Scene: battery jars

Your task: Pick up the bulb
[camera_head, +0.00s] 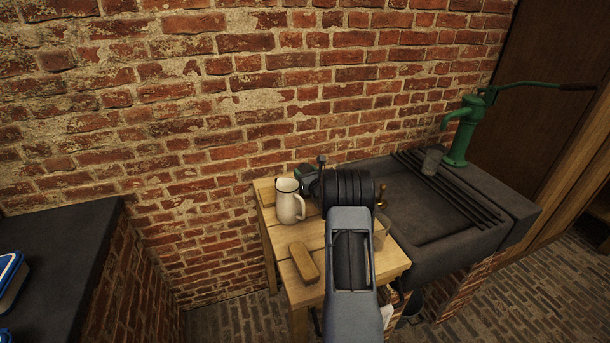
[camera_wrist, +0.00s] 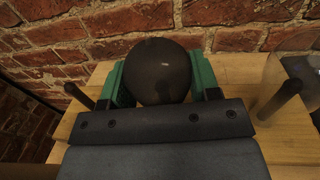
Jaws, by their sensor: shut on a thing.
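The bulb (camera_wrist: 157,70) is a dark, smooth, round thing in the upper middle of the wrist view. My gripper (camera_wrist: 159,78) is shut on it, with a green-padded finger against each side. Its underside is hidden behind the dark gripper body, so I cannot tell whether it touches the table. In the head view my arm hides the bulb and most of the gripper; a bit of green finger shows beside the pitcher.
A wooden table (camera_head: 283,243) bears a cream pitcher (camera_head: 289,203) and a wooden block (camera_head: 304,262), left of my arm. A clear glass vessel (camera_head: 379,236) stands to its right. A dark sink (camera_head: 418,206) with a green pump (camera_head: 461,130) lies right. A brick wall stands behind.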

